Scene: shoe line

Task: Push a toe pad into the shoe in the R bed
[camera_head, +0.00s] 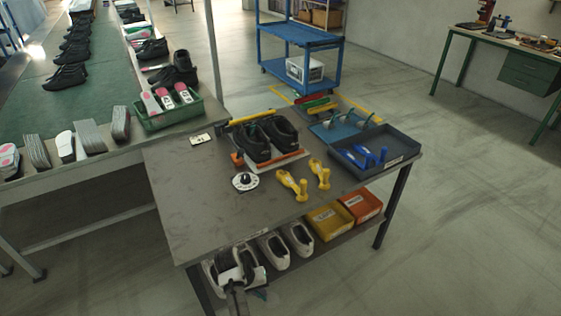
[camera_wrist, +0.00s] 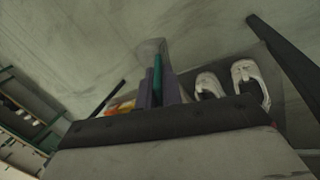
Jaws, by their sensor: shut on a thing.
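Two black shoes stand side by side on the bench, a left one (camera_head: 252,142) and a right one (camera_head: 281,133), with an orange-red strip in front. I cannot read which bed is R. My gripper (camera_head: 240,272) is low at the bench's front edge, apart from the shoes. In the wrist view its fingers (camera_wrist: 158,85) are shut on a thin teal thing (camera_wrist: 157,66), mostly hidden; I cannot tell what it is. Two yellow handled tools (camera_head: 292,185) (camera_head: 320,173) lie on the bench. Blue handled pieces (camera_head: 372,157) lie in a grey tray (camera_head: 400,147).
White shoes (camera_head: 274,250) stand on the lower shelf close to my gripper; they also show in the wrist view (camera_wrist: 247,78). Yellow (camera_head: 328,222) and orange (camera_head: 361,206) bins sit there too. A round dial (camera_head: 245,181) lies on the bench. The bench's left front is clear.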

